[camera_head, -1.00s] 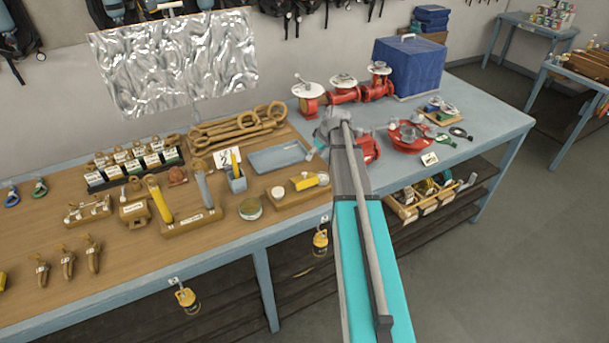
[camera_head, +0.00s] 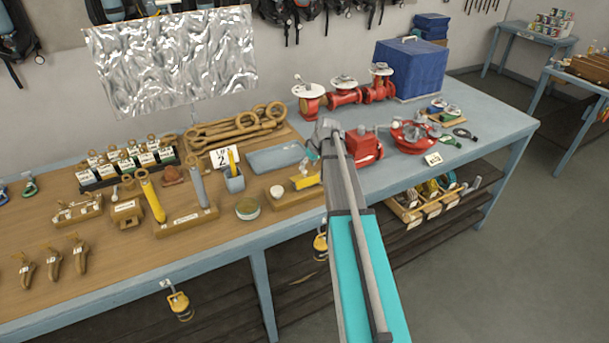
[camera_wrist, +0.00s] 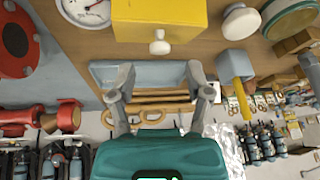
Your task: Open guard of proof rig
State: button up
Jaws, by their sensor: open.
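The proof rig's wooden base (camera_head: 290,200) stands near the front edge of the bench. On it is a yellow box-shaped guard (camera_head: 304,179), partly hidden by my arm in the head view. In the wrist view the yellow guard (camera_wrist: 160,18) is at the top, with a small white knob (camera_wrist: 160,45) facing my gripper. A round gauge (camera_wrist: 86,10) and a white mushroom-shaped button (camera_wrist: 240,20) sit on either side. My gripper (camera_wrist: 160,76) is open and empty. Its fingertips are apart, in line with the knob, which shows just beyond them.
Red valve parts (camera_head: 366,150) stand to the right of my arm. Wooden tools and bottles crowd the bench's left side.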

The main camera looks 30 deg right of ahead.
aim_at(305, 171)
jog(key=shift+b+x, duration=1.25)
jog(key=shift+x, duration=0.45)
jog(key=shift+c, duration=0.2)
grip_shut()
jog(key=shift+a, duration=0.15)
